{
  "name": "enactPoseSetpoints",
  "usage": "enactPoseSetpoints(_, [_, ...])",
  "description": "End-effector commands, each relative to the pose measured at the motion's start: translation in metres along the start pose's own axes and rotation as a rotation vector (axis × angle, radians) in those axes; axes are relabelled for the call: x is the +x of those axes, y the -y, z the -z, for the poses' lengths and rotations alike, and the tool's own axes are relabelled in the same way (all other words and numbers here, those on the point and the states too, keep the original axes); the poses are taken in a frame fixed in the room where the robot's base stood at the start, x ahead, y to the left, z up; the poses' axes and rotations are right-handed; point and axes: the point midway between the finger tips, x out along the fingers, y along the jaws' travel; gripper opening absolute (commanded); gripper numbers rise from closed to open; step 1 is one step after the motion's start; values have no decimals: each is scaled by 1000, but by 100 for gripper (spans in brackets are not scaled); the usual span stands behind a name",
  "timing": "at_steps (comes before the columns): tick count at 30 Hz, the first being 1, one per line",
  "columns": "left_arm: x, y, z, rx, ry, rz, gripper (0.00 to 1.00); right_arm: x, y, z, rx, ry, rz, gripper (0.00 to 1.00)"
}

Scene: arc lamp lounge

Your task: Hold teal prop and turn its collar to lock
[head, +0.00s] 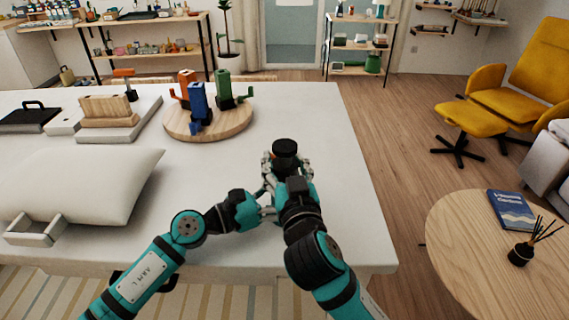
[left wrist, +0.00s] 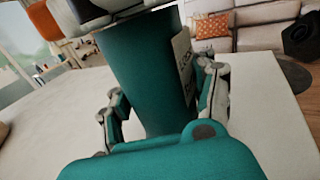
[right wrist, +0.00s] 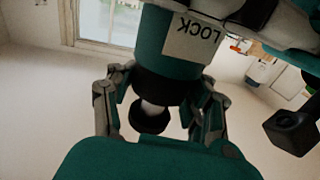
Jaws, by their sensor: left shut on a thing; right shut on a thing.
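The teal prop (left wrist: 145,75) is an upright teal cylinder, mostly hidden by my grippers in the head view. Its dark top (head: 285,147) shows there above my right gripper (head: 284,172). In the right wrist view its teal body (right wrist: 172,45) carries a white label reading LOCK (right wrist: 192,38), next to a black collar (right wrist: 158,86) and a dark knob (right wrist: 150,118). My left gripper (left wrist: 162,97) is shut on the teal body, a finger on each side. My right gripper (right wrist: 160,105) is shut around the black collar. Whether the collar is locked cannot be told.
The white table (head: 215,165) bears a round wooden board (head: 238,122) with orange (head: 186,78), blue (head: 199,102) and green (head: 224,85) props. A white cushion (head: 85,185) lies at left. A round wooden side table (head: 470,240) stands at right. The table's right part is clear.

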Motion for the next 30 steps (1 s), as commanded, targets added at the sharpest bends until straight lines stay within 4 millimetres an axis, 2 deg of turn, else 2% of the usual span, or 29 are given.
enactPoseSetpoints(12, [0, 0, -1, 1, 2, -1, 0, 0, -1, 0, 1, 2, -176, 16])
enactPoseSetpoints(27, [0, -2, -1, 2, 2, -4, 0, 0, -2, 0, -3, 1, -195, 16])
enactPoseSetpoints(28, [0, -2, -1, 2, 2, -4, 0, 0, -2, 0, -3, 1, -195, 50])
enactPoseSetpoints(30, [0, -2, -1, 2, 2, -4, 0, 0, -1, 0, -3, 1, -195, 60])
